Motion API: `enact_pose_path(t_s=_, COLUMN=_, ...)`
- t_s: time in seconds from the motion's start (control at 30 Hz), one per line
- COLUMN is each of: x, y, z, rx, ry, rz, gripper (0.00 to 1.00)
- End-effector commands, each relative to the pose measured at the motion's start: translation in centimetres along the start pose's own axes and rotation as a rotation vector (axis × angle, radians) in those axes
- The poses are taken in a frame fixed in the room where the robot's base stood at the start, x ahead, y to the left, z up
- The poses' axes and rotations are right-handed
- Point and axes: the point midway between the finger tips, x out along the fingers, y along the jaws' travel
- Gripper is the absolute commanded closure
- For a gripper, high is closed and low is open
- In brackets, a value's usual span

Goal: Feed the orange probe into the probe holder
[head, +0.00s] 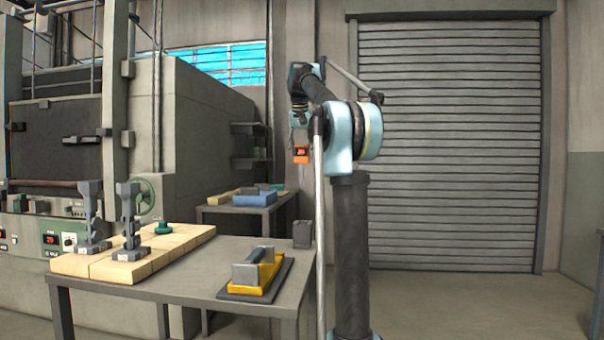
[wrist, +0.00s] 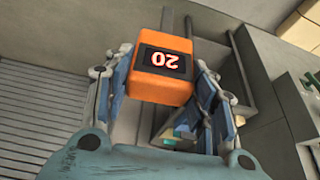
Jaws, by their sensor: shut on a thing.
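The orange probe (head: 301,155) is a small box with a dark display showing red digits. My gripper (head: 299,142) is shut on it and holds it in the air, above the level of the near table and beyond its back right corner. In the wrist view the probe (wrist: 160,88) sits between both fingers of my gripper (wrist: 163,82), its display reading 20 upside down. A small dark grey upright box (head: 303,234) at the table's back right corner looks like the probe holder. Its opening cannot be made out. The probe is well above it and apart from it.
The near table (head: 185,280) bears pale blocks (head: 130,265) with grey branched pieces (head: 130,220), and a yellow-and-grey tool (head: 258,270) on a dark mat. A second table (head: 240,209) with a blue box (head: 255,199) stands behind. A furnace (head: 190,125) fills the left. Floor at right is clear.

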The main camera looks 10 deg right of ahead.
Motion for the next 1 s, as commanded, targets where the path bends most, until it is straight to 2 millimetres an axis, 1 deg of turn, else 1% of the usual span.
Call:
enact_pose_path(t_s=0.03, x=1.3, y=0.1, z=0.9, rx=0.008, ry=0.0, rz=0.003, gripper=0.76)
enact_pose_path(t_s=0.1, x=2.9, y=0.2, z=1.9, rx=0.019, ry=0.0, rz=0.007, gripper=0.76)
enact_pose_path(t_s=0.2, x=4.8, y=0.4, z=3.3, rx=0.032, ry=0.0, rz=0.012, gripper=0.76)
enact_pose_path(t_s=0.3, x=6.1, y=0.6, z=4.3, rx=0.04, ry=0.001, rz=0.016, gripper=0.76)
enact_pose_path(t_s=0.43, x=6.9, y=0.7, z=5.0, rx=0.045, ry=0.001, rz=0.019, gripper=0.76)
enact_pose_path(t_s=0.67, x=7.6, y=0.7, z=5.3, rx=0.047, ry=0.001, rz=0.019, gripper=0.76)
enact_pose_path(t_s=1.0, x=9.1, y=0.7, z=5.9, rx=0.046, ry=0.001, rz=0.019, gripper=0.76)
